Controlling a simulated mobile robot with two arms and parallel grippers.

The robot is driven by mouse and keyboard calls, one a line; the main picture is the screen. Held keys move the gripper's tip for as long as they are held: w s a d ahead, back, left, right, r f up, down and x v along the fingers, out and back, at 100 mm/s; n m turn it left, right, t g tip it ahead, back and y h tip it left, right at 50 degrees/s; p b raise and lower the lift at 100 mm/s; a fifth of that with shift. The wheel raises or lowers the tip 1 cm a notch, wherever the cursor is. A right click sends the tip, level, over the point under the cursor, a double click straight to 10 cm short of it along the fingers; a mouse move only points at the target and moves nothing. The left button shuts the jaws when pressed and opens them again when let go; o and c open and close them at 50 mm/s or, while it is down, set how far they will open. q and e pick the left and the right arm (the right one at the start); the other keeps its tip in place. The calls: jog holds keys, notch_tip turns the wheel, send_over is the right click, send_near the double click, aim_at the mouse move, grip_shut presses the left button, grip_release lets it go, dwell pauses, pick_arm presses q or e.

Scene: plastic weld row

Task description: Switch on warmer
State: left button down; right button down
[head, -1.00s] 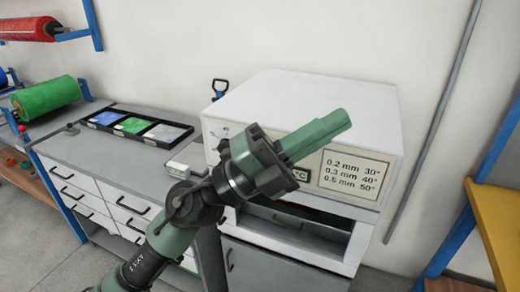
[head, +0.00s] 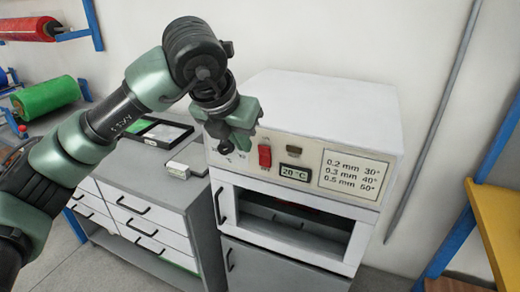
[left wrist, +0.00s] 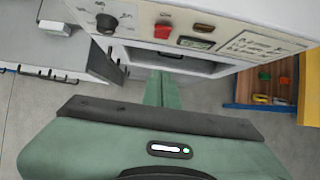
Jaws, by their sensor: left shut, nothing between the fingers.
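The warmer (head: 330,105) is a white box with a beige front panel. The panel carries a red switch (head: 264,156), a display (head: 294,173) reading 20 °C and a printed label of thicknesses and degrees. The red switch also shows in the left wrist view (left wrist: 162,30), with a round black knob (left wrist: 106,23) to its left. My left gripper (head: 243,142) is shut and empty in front of the panel, left of the red switch in the head view. In the left wrist view its fingers (left wrist: 161,76) point toward the panel, seemingly apart from it. My right gripper is not in view.
Below the panel is a dark window (head: 295,222) with a handle at its left. A grey-topped drawer cabinet (head: 135,200) stands left, bearing a small white box (head: 178,168) and a black tray. A yellow shelf (head: 500,215) with blue posts is at the right.

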aim_at(260, 150)
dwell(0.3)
pick_arm(q)
jog(key=shift+w+d+f+p, duration=0.5)
jog(key=shift+w+f+p, duration=0.2)
jog(key=shift+w+f, duration=0.65)
jog(key=shift+w+d+f+p, duration=0.55)
jog(key=shift+w+f+p, duration=0.2)
jog(key=shift+w+f, duration=0.6)
jog(key=shift+w+d+f+p, duration=0.6)
jog(key=shift+w+f, duration=0.45)
jog(key=shift+w, duration=0.5)
jog(key=shift+a, duration=0.15)
